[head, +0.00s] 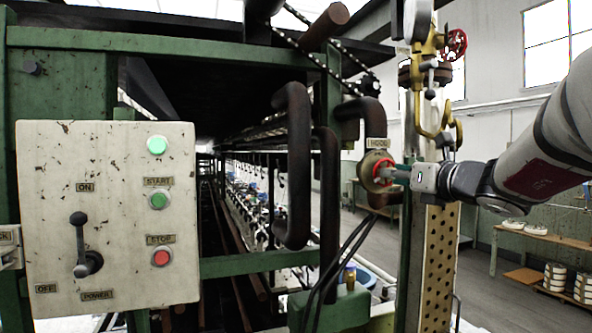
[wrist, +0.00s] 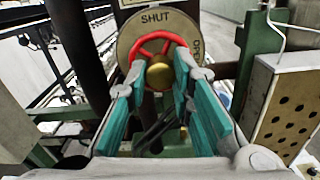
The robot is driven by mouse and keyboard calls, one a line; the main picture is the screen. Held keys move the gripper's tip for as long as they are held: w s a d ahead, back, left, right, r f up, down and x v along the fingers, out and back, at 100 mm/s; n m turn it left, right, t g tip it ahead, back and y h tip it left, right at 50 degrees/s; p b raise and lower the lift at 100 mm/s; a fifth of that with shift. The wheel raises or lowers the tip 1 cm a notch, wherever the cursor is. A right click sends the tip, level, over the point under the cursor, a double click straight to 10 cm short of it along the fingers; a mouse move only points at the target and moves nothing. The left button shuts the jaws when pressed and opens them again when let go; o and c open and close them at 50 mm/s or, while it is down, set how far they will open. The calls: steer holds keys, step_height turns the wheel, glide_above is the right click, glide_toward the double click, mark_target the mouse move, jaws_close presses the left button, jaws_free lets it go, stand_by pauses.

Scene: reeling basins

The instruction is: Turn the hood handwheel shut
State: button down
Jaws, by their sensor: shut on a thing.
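The hood handwheel is a small red wheel with a brass hub, seen in the head view (head: 379,167) below the HOOD label (head: 377,143) and in the wrist view (wrist: 150,40). Behind it is a round tan plate (wrist: 127,42) marked SHUT at the top, with other lettering at its right edge partly covered. My gripper (head: 394,174) reaches in from the right. In the wrist view its teal-padded fingers (wrist: 160,78) sit on either side of the wheel, shut on it. The fingers cover parts of the rim at left and right.
A control box (head: 110,215) with a lever and START and STOP buttons stands at left. Dark bent pipes (head: 294,170) are left of the wheel. A perforated tan panel (head: 438,260) stands close below my gripper, also at right in the wrist view (wrist: 290,110).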

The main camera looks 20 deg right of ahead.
steer(key=shift+f+m+p, duration=0.1)
steer(key=shift+m+p, duration=7.75)
steer(key=shift+m, duration=4.15)
steer(key=c, duration=1.5)
jaws_free()
steer(key=shift+s+d, duration=0.1)
steer(key=shift+s, duration=3.4)
